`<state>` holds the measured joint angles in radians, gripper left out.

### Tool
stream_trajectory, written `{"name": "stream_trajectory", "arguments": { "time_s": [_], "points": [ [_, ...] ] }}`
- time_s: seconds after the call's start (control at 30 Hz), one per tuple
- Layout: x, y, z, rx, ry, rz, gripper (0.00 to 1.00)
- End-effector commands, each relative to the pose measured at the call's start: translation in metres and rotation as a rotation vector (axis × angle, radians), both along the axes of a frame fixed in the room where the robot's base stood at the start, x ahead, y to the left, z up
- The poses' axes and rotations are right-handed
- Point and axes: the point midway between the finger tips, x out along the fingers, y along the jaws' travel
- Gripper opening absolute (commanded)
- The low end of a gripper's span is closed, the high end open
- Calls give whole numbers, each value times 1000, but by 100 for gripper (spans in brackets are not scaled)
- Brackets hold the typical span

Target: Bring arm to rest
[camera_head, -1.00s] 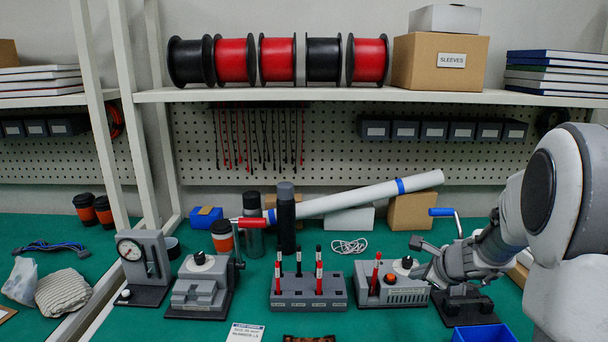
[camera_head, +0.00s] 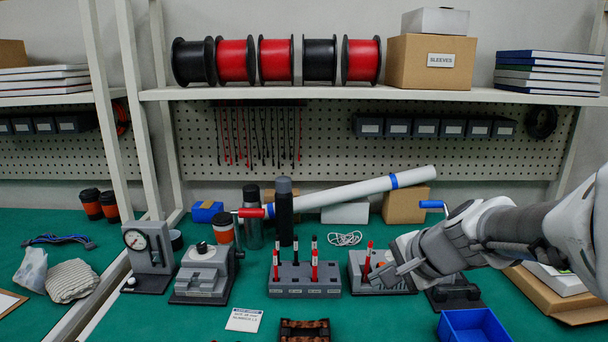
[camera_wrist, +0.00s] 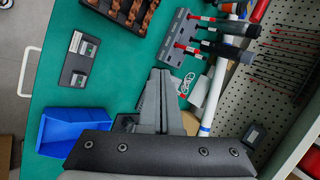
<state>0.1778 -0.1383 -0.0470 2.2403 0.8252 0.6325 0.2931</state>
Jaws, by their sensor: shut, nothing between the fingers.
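My gripper (camera_head: 374,277) reaches in from the right in the head view, low over the back right part of the green bench (camera_head: 210,325). Its fingers are shut and empty. In the head view it partly covers the grey station with a red-handled tool (camera_head: 367,262); I cannot tell whether it touches it. The shut fingers of my gripper (camera_wrist: 160,78) point away from the camera in the wrist view, with nothing between them.
A blue bin (camera_head: 472,326) stands below my arm at front right. A grey tool rack (camera_head: 303,288) and a press-like fixture (camera_head: 203,277) stand to the left. A white tube (camera_head: 350,194) lies behind. A dark tray of copper pieces (camera_head: 305,331) is at front.

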Motion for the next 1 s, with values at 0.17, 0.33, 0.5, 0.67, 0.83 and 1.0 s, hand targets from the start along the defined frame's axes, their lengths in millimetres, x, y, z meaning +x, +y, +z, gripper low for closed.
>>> {"name": "stream_trajectory", "arguments": {
  "time_s": [0.17,0.33,0.5,0.67,0.83,1.0],
  "points": [
    [-66,22,14,-252,-43,307,0],
    [-123,23,16,-504,-65,558,0],
    [-166,10,14,-732,-67,746,0],
    [-193,-6,24,-903,-57,864,0],
    [-191,-5,65,-892,-53,857,0],
    [-191,-5,105,-890,-54,856,0]
  ]
}}
